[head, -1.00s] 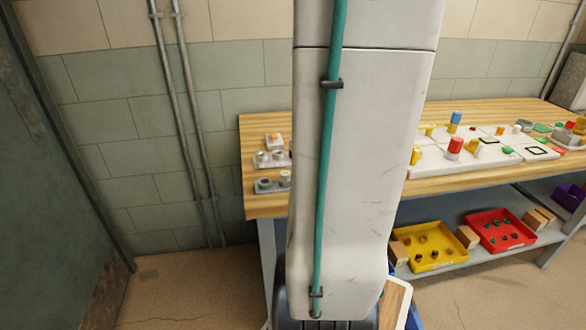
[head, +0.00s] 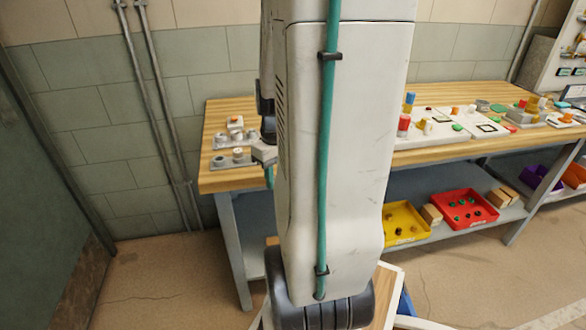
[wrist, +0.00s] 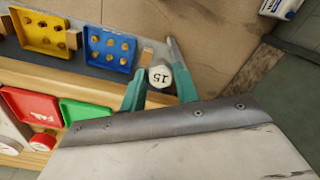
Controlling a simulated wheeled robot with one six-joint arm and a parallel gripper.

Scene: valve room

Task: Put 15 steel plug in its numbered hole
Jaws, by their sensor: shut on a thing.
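In the wrist view, my gripper (wrist: 160,80) has its two teal fingers shut on the pale steel plug (wrist: 159,76). The number 15 shows on the plug's round end. The plug is over the floor and shelf area in that picture. In the head view, my own arm hides the plug and the fingers. At the left end of the wooden bench, a grey block (head: 232,161) with round fittings and another block (head: 235,127) behind it stand beside my arm. I cannot make out a hole numbered 15.
White boards (head: 440,133) with coloured pieces lie on the bench right of my arm. A yellow tray (head: 407,222) and a red tray (head: 464,208) sit on the shelf below. The wrist view shows a blue tray (wrist: 110,49). Floor left of the bench is clear.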

